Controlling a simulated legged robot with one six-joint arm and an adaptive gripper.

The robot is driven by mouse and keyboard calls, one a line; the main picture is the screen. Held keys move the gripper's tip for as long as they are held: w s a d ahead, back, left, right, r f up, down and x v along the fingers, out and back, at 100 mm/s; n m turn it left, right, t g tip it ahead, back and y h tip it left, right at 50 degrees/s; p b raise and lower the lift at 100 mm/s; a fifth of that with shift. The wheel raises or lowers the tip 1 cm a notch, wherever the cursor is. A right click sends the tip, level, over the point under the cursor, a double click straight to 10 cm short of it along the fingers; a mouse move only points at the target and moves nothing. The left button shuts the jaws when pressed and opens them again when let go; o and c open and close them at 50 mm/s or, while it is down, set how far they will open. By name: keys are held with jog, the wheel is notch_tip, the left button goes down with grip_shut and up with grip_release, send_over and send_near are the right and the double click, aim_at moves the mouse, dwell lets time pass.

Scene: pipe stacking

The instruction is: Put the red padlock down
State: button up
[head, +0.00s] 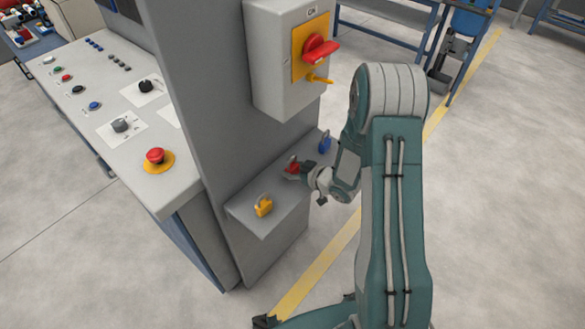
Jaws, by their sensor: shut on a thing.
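The red padlock (292,166) is over the middle of the small grey shelf (262,219) on the side of the grey cabinet. My gripper (299,172) is at the padlock and shut on it. The fingers are small in the view and partly hidden by my wrist. I cannot tell whether the padlock touches the shelf top or is held a little above it.
A yellow padlock (263,206) stands on the near end of the shelf and a blue padlock (325,143) on the far end. Above hangs a grey switch box (284,75) with a red handle (318,47). A control desk (110,100) stands at left.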

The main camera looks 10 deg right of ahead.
jog(key=shift+d, duration=0.15)
jog(key=o, duration=1)
jog(key=shift+d+f, duration=0.1)
jog(key=shift+d, duration=0.1)
jog(key=shift+o, duration=1)
jog(key=shift+d, duration=0.2)
jog(key=shift+a, duration=0.25)
